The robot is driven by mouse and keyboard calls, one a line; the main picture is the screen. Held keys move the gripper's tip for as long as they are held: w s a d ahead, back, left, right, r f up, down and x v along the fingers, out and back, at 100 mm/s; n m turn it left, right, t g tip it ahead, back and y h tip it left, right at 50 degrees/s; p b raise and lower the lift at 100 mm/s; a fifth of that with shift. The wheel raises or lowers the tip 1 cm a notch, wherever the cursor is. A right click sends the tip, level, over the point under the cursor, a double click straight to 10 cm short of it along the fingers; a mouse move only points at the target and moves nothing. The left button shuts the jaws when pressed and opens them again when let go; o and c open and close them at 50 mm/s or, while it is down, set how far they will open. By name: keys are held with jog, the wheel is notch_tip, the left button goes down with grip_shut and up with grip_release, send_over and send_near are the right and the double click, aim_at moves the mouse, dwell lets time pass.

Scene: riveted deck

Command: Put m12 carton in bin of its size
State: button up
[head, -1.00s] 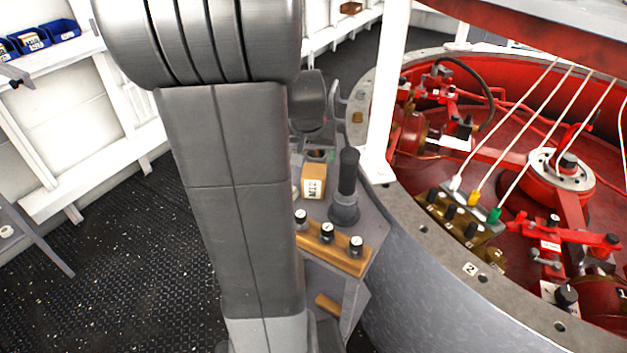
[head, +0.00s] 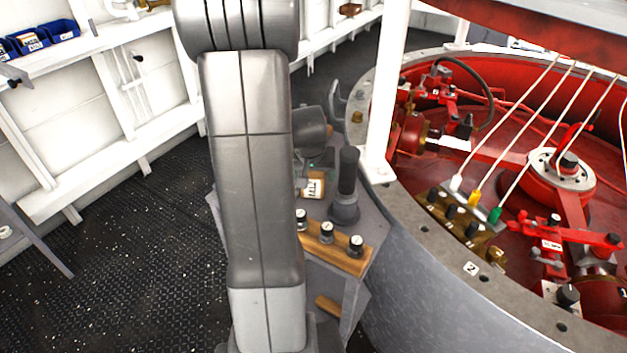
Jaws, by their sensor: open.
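The m12 carton (head: 315,187) is a small tan box with a white label, on the grey bench top behind my arm, left of a dark upright cylinder. Its upper part is partly covered by my gripper. My gripper (head: 308,180) is open, close over the carton; my arm hides most of its jaws, and I cannot tell whether they touch the box. Blue bins (head: 62,31) stand on the white shelf at upper left. One blue bin (head: 30,42) has a white label or labelled carton at it, too small to read surely.
The dark cylinder (head: 346,185) stands right beside the carton. A wooden block with several black-and-silver knobs (head: 328,240) lies in front. A white post (head: 388,95) and the red machine pit (head: 520,130) are at right. Dark floor (head: 120,230) is clear at left.

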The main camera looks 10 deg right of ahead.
jog(key=shift+x, duration=1.8)
jog(key=shift+d, duration=0.1)
jog(key=c, duration=1.3)
